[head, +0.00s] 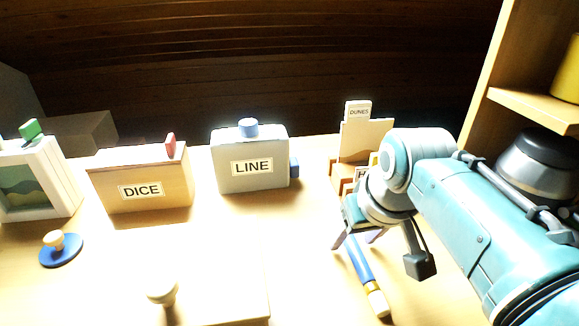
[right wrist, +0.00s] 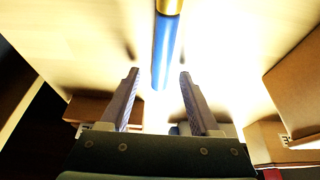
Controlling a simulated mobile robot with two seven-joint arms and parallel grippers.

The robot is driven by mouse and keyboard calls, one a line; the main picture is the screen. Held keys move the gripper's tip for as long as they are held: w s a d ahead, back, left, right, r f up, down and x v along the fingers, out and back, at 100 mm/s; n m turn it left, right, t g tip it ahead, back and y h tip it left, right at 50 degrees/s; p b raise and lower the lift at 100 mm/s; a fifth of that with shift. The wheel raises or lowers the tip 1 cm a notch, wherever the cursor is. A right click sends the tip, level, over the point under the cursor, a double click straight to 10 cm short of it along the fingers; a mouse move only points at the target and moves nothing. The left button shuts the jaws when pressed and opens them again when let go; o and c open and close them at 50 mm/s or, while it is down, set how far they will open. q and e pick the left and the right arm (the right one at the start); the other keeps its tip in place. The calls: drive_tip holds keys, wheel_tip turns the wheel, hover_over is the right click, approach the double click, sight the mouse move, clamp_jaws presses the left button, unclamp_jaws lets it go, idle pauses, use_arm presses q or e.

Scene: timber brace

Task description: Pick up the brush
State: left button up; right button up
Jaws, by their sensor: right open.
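The brush (head: 361,264) lies on the table at the right, with a blue handle, a gold band and a pale tip towards the front edge. My right gripper (head: 354,240) is over the far end of the blue handle, and its arm comes in from the right. My left gripper is not in view.
Behind stand a DICE box (head: 115,190), a LINE box (head: 225,180) and a wooden holder with a DUNES card (head: 358,111). A picture frame (head: 65,190) and a blue knobbed disc (head: 66,254) are at left. A shelf (head: 540,108) rises at right.

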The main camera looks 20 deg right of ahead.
drive_tip(key=shift+f, duration=0.3)
idle(0.4)
clamp_jaws()
idle(0.3)
